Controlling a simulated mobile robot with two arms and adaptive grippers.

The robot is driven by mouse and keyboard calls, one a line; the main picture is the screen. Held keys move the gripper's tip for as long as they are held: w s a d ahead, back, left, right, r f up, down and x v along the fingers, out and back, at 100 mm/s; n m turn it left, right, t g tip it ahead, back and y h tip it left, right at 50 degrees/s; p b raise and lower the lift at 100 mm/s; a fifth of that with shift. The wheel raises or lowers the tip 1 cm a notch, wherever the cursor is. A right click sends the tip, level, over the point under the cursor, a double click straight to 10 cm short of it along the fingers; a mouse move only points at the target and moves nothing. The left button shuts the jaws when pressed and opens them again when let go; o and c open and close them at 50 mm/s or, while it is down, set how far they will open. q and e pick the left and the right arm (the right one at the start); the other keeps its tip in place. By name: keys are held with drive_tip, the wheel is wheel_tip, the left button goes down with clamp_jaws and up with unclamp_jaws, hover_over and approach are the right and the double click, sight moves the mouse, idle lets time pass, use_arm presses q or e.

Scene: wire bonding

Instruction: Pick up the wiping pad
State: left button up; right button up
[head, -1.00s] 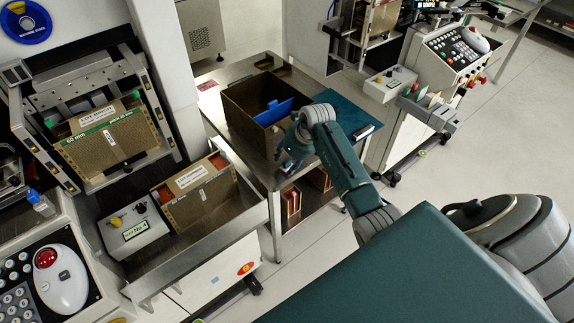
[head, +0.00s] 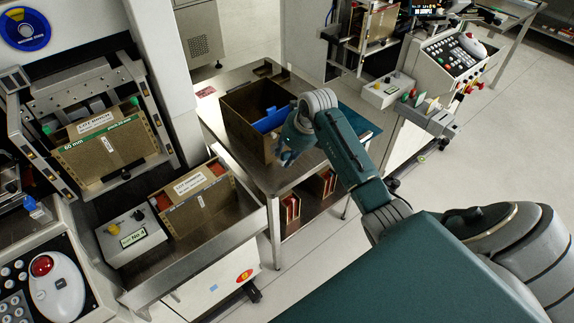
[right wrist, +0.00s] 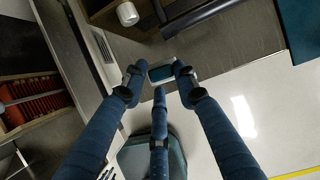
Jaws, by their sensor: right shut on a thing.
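In the right wrist view, the small wiping pad (right wrist: 160,73), teal on top with a pale edge, sits between the fingertips of my right gripper (right wrist: 160,71). The fingers are shut on it. Below it in that view are pale floor and part of a dark base. In the head view, my right gripper (head: 287,155) is at the near right corner of the open brown box, by the table's front edge. The pad is hidden there by the hand. My left gripper is not in view.
The brown box (head: 230,118) with a blue piece (head: 273,119) stands on the metal table (head: 215,121). A teal mat (head: 366,117) lies on its right. Shelves below hold red items (head: 290,210). Machines stand left and right; floor (head: 466,150) is open at right.

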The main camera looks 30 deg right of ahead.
wheel_tip(320, 180, up, 14)
drive_tip(key=b, duration=0.1)
